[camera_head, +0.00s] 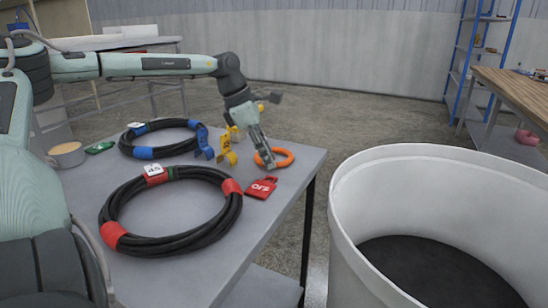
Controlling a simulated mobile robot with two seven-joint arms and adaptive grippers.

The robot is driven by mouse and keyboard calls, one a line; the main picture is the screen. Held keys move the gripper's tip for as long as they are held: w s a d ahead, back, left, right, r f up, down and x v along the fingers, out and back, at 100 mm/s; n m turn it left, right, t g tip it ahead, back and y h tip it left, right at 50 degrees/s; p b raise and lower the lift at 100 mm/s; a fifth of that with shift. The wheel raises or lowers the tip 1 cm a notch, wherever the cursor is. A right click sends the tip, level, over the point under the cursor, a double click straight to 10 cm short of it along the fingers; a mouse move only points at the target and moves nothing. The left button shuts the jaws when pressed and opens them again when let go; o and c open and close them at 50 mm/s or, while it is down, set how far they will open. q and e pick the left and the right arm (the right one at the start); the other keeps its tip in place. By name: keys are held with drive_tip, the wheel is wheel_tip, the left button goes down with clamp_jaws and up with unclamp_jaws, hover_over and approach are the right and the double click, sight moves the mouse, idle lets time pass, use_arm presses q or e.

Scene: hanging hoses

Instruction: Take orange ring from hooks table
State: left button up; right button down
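An orange ring (284,157) lies flat on the grey table (290,178), close to its right edge. My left gripper (266,158) points down at the left side of the ring. Its fingertips overlap that part of the ring in the picture and hide a little of it. I cannot tell whether the fingers are closed on the ring or only beside it. My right gripper is not in view.
A large white bin (345,215) stands right of the table. A wooden workbench (515,88) is at the far right.

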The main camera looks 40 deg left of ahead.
use_arm(q)
drive_tip(key=shift+w+f, duration=0.1)
drive_tip(key=shift+f, duration=0.05)
clamp_jaws()
